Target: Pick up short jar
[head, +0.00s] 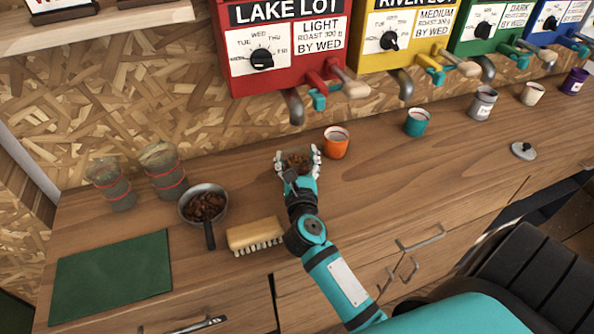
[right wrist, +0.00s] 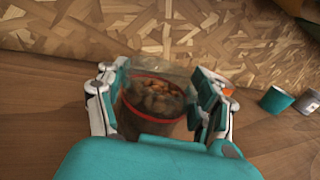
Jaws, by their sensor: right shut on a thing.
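My right gripper (head: 298,160) is at the back of the wooden counter, left of the orange cup. Its fingers are shut on the sides of a short clear jar, whose brown contents (head: 297,161) show from above in the head view. In the right wrist view the jar (right wrist: 156,105) stands between the two fingers (right wrist: 157,112), with brown beans inside and a red band around it. Its lower part is hidden by my gripper. I cannot tell whether its base touches the counter. My left gripper is not in view.
Two jars with red bands (head: 118,194) (head: 170,185) stand at left, by a pan of beans (head: 206,206), a brush (head: 255,234) and a green mat (head: 110,279). An orange cup (head: 336,146) is close right of my gripper. A red dispenser (head: 262,75) hangs above.

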